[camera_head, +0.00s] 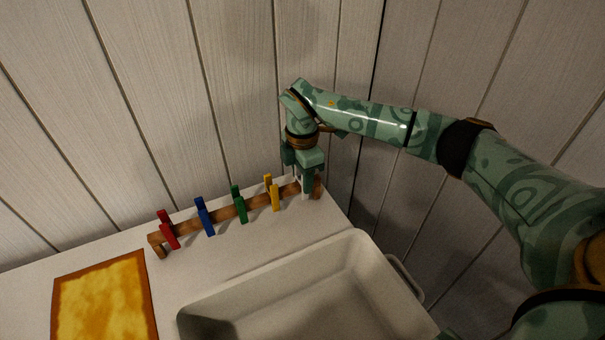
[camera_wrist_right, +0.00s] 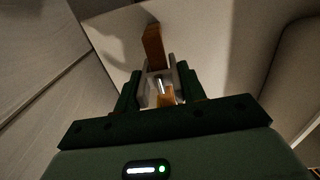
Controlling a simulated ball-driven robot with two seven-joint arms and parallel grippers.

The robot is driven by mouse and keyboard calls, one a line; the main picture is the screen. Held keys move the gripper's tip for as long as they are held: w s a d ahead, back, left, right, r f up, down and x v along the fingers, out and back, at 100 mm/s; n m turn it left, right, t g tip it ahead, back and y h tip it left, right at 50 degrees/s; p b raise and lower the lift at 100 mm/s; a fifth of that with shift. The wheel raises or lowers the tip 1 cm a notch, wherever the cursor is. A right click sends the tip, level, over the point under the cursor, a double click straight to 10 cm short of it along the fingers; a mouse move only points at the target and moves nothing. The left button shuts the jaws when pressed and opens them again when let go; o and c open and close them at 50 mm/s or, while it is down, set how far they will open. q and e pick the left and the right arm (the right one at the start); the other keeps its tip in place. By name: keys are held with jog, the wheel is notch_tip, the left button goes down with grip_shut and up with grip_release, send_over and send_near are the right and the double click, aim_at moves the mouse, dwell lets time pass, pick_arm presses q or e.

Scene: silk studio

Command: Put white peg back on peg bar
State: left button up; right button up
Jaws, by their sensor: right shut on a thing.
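The wooden peg bar (camera_head: 221,216) stands near the back of the white table, with a red peg (camera_head: 168,229), a blue peg (camera_head: 204,216), a green peg (camera_head: 239,204) and a yellow peg (camera_head: 272,193) on it. My right gripper (camera_head: 307,183) points down at the bar's right end. It is shut on the white peg (camera_head: 305,187), which is mostly hidden by the fingers. In the right wrist view the white peg (camera_wrist_right: 171,76) sits between the dark fingers, with its prongs at the wooden bar (camera_wrist_right: 153,46). Whether it grips the bar is unclear. My left gripper is not in view.
A pale tray (camera_head: 300,262) with a handle fills the front of the table. An orange-yellow cloth or panel (camera_head: 105,297) with a brown border lies at the left. A plank wall (camera_head: 150,100) rises close behind the bar.

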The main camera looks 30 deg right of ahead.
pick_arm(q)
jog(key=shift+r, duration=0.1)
pick_arm(e)
jog(key=shift+f, duration=0.1)
jog(key=o, duration=1)
jog(key=shift+o, duration=0.2)
pick_arm(q)
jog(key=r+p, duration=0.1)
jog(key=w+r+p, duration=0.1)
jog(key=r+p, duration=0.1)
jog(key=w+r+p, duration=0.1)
jog(key=p, duration=0.1)
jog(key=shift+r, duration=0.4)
pick_arm(e)
notch_tip(320, 180, up, 16)
